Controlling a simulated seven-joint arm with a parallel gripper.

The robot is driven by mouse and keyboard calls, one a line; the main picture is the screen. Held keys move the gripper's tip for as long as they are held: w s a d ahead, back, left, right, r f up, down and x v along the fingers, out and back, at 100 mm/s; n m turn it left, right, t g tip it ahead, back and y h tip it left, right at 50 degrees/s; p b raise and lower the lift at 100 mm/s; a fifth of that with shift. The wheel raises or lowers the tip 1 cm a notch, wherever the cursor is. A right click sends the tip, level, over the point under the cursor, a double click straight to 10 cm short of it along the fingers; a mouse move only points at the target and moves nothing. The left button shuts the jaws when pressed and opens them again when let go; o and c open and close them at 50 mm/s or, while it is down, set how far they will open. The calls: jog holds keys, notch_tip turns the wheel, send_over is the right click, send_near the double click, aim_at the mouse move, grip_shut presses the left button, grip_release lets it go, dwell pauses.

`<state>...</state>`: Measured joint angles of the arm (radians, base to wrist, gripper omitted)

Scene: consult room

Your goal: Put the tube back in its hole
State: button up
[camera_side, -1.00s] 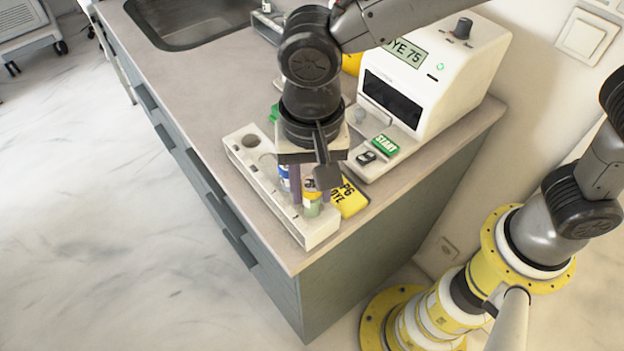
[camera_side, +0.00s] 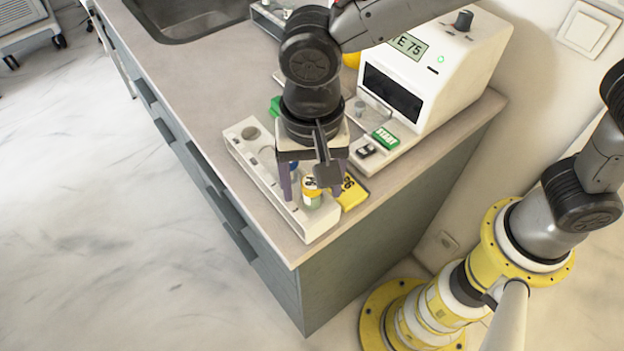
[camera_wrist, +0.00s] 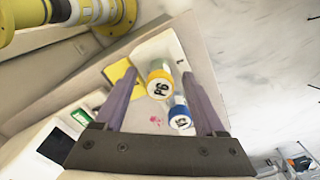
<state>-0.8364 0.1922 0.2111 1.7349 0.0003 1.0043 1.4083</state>
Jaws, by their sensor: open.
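The white tube rack (camera_side: 318,228) lies along the counter's front edge. A yellow-capped tube (camera_side: 312,194) stands upright at the rack's near end; its cap (camera_wrist: 159,88) reads P6 in the wrist view. A blue-capped tube (camera_wrist: 180,118) is beside it, mostly hidden behind my finger in the side view. My gripper (camera_side: 313,197) is open and points down over this end of the rack. Its purple fingers are spread on either side of the yellow-capped tube, with gaps showing in the wrist view. Round empty holes (camera_side: 250,133) show at the rack's far end.
A yellow label card (camera_side: 351,194) lies right of the rack. A white machine (camera_side: 425,85) with a green START button (camera_side: 385,138) stands behind it. A sink (camera_side: 190,18) is at the far left. The counter left of the rack is a narrow strip.

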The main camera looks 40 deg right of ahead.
notch_tip(320, 180, up, 14)
dwell(0.6)
jog(key=shift+f, duration=0.1)
jog(key=s+d+r+m+t+y, duration=0.1)
jog(key=d+r+m, duration=0.15)
jog(key=d, duration=0.85)
jog(key=s+d+r+m+t, duration=0.1)
jog(key=d+r+t, duration=0.15)
jog(key=d, duration=0.75)
jog(key=s+d+f+n+t+h, duration=0.1)
jog(key=s+d+f+n+t, duration=0.1)
jog(key=s+d+f+n, duration=0.6)
jog(key=shift+d+f+n, duration=0.15)
jog(key=shift+f+n, duration=0.9)
jog(key=shift+f, duration=0.15)
